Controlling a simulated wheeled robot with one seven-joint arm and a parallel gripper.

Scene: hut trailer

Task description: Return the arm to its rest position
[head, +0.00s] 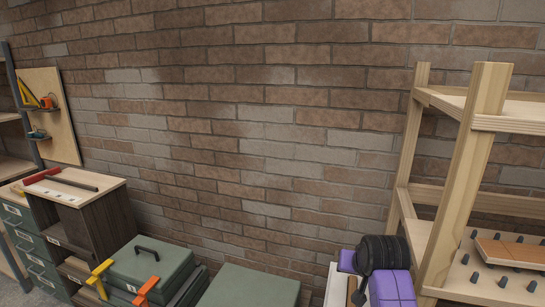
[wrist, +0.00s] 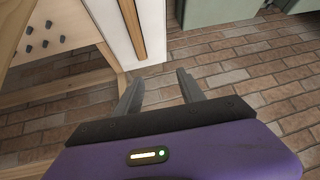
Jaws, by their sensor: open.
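My gripper (wrist: 160,88) shows in the wrist view with its two grey fingers spread apart and nothing between them. It points toward the brick-patterned floor (wrist: 225,75). In the head view my purple and black arm (head: 392,285) is at the bottom right, in front of the wooden shelf frame. The fingers are not visible in the head view.
A wooden shelf frame (head: 455,180) stands close on the right, with a pegged board (head: 490,275) low in it. Green cases (head: 150,270) and a dark cabinet (head: 100,225) stand at the left against the brick wall (head: 250,130). Open floor shows below the gripper.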

